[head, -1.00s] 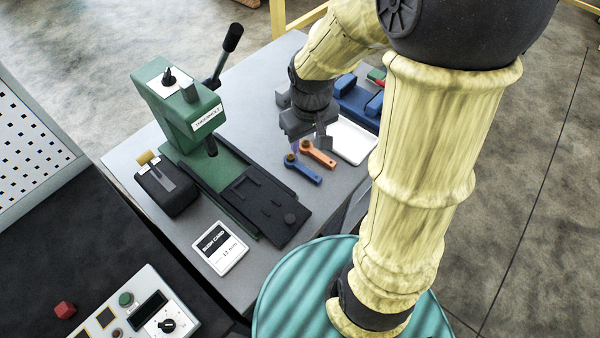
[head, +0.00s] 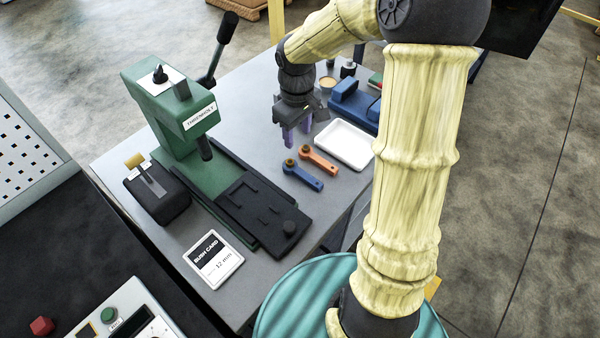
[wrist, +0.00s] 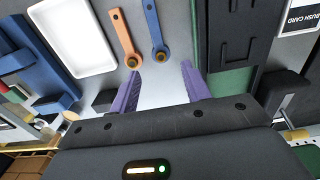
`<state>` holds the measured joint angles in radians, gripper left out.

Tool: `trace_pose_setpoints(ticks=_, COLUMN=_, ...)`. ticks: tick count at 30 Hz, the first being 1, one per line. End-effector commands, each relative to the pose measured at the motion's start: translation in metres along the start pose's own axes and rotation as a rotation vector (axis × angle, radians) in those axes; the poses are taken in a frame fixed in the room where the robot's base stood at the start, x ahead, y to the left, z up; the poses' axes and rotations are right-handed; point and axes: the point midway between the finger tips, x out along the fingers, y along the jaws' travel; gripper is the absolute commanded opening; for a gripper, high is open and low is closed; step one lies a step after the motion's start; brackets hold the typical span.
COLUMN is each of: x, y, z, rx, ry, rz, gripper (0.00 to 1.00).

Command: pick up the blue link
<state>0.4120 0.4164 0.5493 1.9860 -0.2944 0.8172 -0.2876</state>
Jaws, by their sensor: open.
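The blue link (head: 303,175) lies flat on the grey bench, with a brass-coloured bush at its upper left end. It also shows in the wrist view (wrist: 153,28), ahead of the fingers and roughly between their lines. An orange link (head: 319,158) lies beside it, apart from it. My gripper (head: 297,139) is open and empty, with purple fingers pointing down, behind the bush end of the blue link in the head view. In the wrist view my gripper (wrist: 160,80) has its left fingertip close to the orange link's ringed end.
A green press (head: 165,120) with a black bed stands left of the links. A white tray (head: 346,144) and a blue fixture (head: 352,103) are to the right. A bush card (head: 213,260) lies in front. Bare bench lies around the links.

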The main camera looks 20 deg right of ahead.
Motion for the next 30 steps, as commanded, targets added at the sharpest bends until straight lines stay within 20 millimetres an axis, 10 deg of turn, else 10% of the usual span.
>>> trace_pose_setpoints(ticks=16, x=0.095, y=0.002, z=0.002, rx=0.006, ry=-0.002, rz=-0.002, gripper=0.47)
trace_pose_setpoints(ticks=30, x=0.104, y=0.001, z=0.001, rx=0.001, ry=0.0, rz=-0.001, gripper=0.47)
